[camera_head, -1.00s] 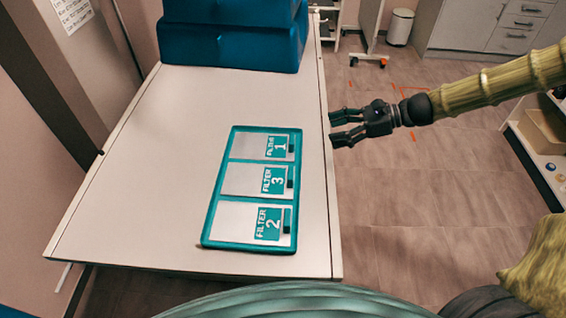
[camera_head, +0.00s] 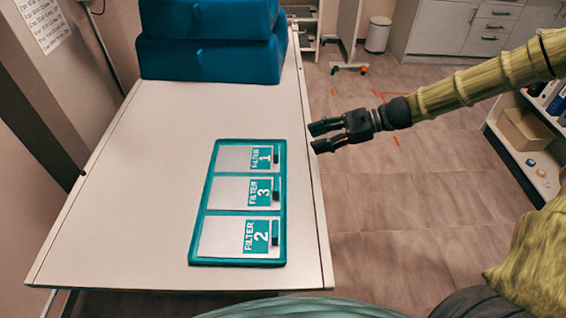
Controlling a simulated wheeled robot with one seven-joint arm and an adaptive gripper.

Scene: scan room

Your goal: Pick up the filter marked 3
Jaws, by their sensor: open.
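The filter marked 3 (camera_head: 228,191) is a flat grey plate with a teal label and a small dark teal grip at its right end. It lies in the middle compartment of a teal tray (camera_head: 202,212) on the table. The filter marked 1 (camera_head: 233,158) lies in the compartment above it, and the filter marked 2 (camera_head: 222,236) in the one below. My gripper (camera_head: 318,137) is open and empty. It points left, near the table's right edge, to the upper right of the tray and apart from it.
The white table (camera_head: 120,200) is bare to the left of the tray. Stacked blue cases (camera_head: 210,50) stand at its far end. Open floor (camera_head: 390,220) lies to the right, with a low shelf (camera_head: 525,150) at the far right and a bin (camera_head: 378,34) at the back.

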